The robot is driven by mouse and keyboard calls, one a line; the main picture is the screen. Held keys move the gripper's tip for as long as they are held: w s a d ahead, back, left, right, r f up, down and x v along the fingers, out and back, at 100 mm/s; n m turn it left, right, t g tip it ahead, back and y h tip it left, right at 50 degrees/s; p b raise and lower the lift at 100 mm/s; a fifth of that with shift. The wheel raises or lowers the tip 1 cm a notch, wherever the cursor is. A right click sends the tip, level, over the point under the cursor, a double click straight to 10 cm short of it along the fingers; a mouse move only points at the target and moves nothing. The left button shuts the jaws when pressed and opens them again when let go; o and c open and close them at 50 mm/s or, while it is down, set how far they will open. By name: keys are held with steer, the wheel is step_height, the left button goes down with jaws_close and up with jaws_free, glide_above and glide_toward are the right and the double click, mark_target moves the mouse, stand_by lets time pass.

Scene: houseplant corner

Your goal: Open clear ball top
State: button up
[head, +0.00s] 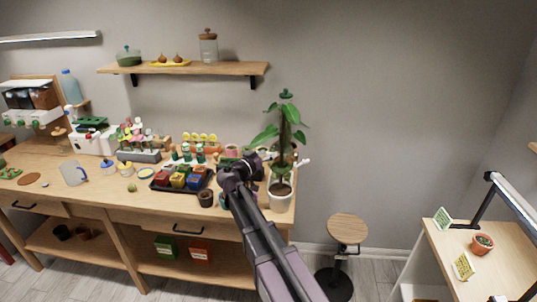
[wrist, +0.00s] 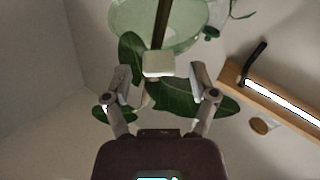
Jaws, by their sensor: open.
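My gripper (head: 243,163) is at the right part of the workbench, left of the tall potted plant (head: 285,140). In the wrist view my gripper (wrist: 160,84) is open, with its two fingers apart. A translucent pale green round thing (wrist: 188,30) shows at the top of that view, beyond the fingertips. A dark rod (wrist: 162,22) crosses in front of it, with a pale block (wrist: 158,65) at its lower end, seen between the fingers. I cannot tell whether this is the clear ball top. Dark green leaves (wrist: 132,52) show around and behind the fingers.
A black tray (head: 160,186) with coloured pots lies left of my gripper. A small dark pot (head: 206,198) stands at the bench's front. A shelf (head: 185,69) above holds a glass jar (head: 208,50). A stool (head: 347,229) stands right of the bench.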

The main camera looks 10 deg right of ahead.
steer(key=shift+w+d, duration=0.3)
steer(key=shift+d, duration=0.05)
jaws_close()
steer(key=shift+a+r+p, duration=0.15)
steer(key=shift+r+p, duration=0.05)
steer(key=shift+p, duration=0.15)
